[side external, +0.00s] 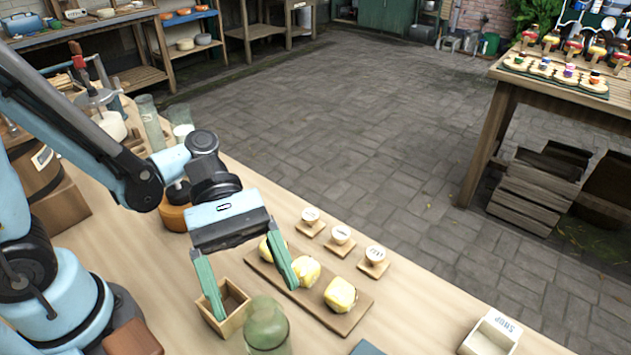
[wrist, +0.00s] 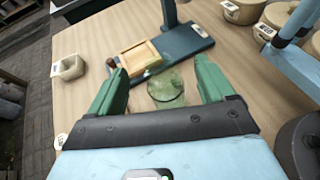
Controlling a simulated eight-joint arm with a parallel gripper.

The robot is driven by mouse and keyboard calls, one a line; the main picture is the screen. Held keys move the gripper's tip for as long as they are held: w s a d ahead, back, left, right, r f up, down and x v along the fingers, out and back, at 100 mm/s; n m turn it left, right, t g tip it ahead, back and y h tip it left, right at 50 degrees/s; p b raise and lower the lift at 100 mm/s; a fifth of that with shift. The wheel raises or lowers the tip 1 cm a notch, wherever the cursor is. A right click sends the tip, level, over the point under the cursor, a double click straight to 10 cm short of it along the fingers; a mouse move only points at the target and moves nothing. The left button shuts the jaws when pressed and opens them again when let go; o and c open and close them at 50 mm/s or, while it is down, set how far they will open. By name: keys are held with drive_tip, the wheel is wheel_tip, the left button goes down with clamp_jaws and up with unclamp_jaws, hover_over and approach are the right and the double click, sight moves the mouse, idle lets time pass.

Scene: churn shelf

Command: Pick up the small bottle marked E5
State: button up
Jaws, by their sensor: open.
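No bottle with a readable E5 mark shows in either view. Small bottle-like items with coloured tops (side external: 568,70) stand on a wavy-edged rack on the far table at the right of the side view; any marks are too small to read. My gripper (side external: 256,301) is open and empty, its two green fingers pointing down over the near bench. In the wrist view my gripper (wrist: 160,68) frames a greenish clear glass vessel (wrist: 165,90) below and between the fingers. This glass (side external: 266,327) is apart from the fingers in the side view.
A small open wooden box (side external: 236,300) lies under my gripper. Beside it is a board (side external: 345,322) with yellow lumps. Three labelled round pieces (side external: 341,234) line the bench edge. A white box (side external: 491,335) stands at the front right. Paved floor separates the bench and far table (side external: 545,90).

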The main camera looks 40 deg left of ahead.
sight(267, 321)
drive_tip(key=shift+x, duration=1.8)
drive_tip(key=c, duration=1.5)
clamp_jaws()
drive_tip(key=shift+r, duration=0.1)
